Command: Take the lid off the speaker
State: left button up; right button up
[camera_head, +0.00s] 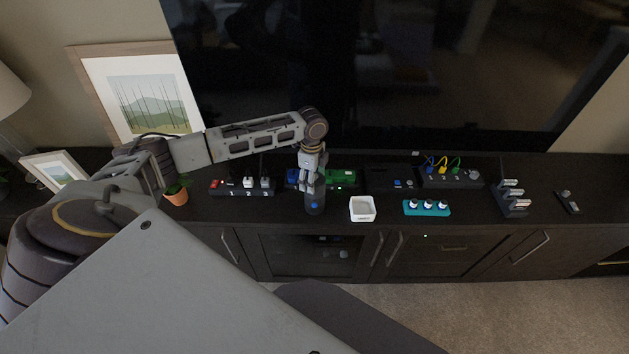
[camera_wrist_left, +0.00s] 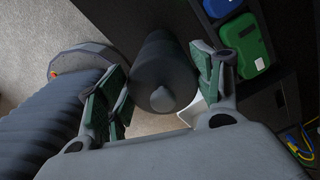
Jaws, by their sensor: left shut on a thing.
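The speaker (camera_head: 315,207) is a dark upright cylinder near the front edge of the cabinet top, with a small blue mark on its front. My left gripper (camera_head: 312,186) comes down on it from above. No gap shows between lid and speaker; the fingers hide part of the seam. My right gripper is not in view.
A white box (camera_head: 362,209) stands close right of the speaker, with a teal strip (camera_head: 427,208) beyond. Green (camera_head: 342,178) and blue (camera_head: 292,177) boxes sit behind. The television (camera_head: 400,70) rises behind.

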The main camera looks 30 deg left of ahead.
pick_arm(q)
jog(key=shift+r, duration=5)
jog(key=shift+f, duration=0.1)
